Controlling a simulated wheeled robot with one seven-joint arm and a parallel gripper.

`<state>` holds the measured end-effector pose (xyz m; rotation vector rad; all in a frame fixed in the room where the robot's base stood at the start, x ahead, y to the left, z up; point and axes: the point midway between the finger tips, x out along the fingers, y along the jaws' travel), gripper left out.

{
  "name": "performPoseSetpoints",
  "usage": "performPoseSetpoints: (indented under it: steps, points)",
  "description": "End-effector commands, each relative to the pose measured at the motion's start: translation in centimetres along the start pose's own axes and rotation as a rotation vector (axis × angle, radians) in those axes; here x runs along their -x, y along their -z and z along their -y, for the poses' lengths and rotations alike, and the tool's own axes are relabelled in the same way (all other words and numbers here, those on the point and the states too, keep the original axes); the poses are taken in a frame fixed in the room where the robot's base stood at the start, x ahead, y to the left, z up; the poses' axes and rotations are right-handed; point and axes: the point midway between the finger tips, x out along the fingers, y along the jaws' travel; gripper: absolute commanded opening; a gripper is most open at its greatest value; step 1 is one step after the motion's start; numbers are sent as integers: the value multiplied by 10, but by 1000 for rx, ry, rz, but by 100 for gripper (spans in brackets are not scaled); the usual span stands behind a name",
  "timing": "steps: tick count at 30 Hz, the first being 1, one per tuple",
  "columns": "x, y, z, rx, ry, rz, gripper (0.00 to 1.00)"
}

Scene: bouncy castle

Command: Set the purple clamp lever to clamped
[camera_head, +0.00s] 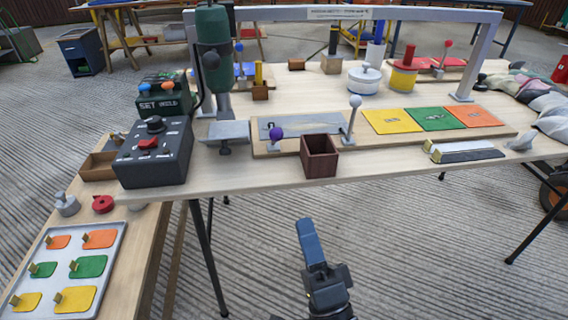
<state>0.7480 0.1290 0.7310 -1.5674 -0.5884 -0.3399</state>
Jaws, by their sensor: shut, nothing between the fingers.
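The purple clamp lever (276,133) shows as a purple ball knob at the left part of a wooden board on the table. A dark brown open box (319,156) stands just right of it and in front of the board. The lever's shaft and pivot are hard to make out. A grey plate (305,124) lies behind the knob. My gripper (306,226) is in front of the table's near edge, below and right of the lever. It is shut and empty, with its blue fingers pointing up in the picture, clear of everything.
A second lever with a white ball (355,101) stands upright right of the box. A green drill press (212,55) and a dark control box (153,150) stand to the left. A grey frame (345,13) spans the table's back. Metal bars (464,152) lie to the right.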

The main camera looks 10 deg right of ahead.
Motion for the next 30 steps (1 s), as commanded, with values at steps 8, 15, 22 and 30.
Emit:
performPoseSetpoints:
  steps: [8, 15, 22, 30]
  points:
    - [0, 0, 0, -3, 1, 0, 0]
    - [-13, 0, 0, -2, 3, -1, 0]
    - [-54, 0, 1, -2, 5, -1, 0]
    - [-106, 0, 1, -3, 4, -2, 0]
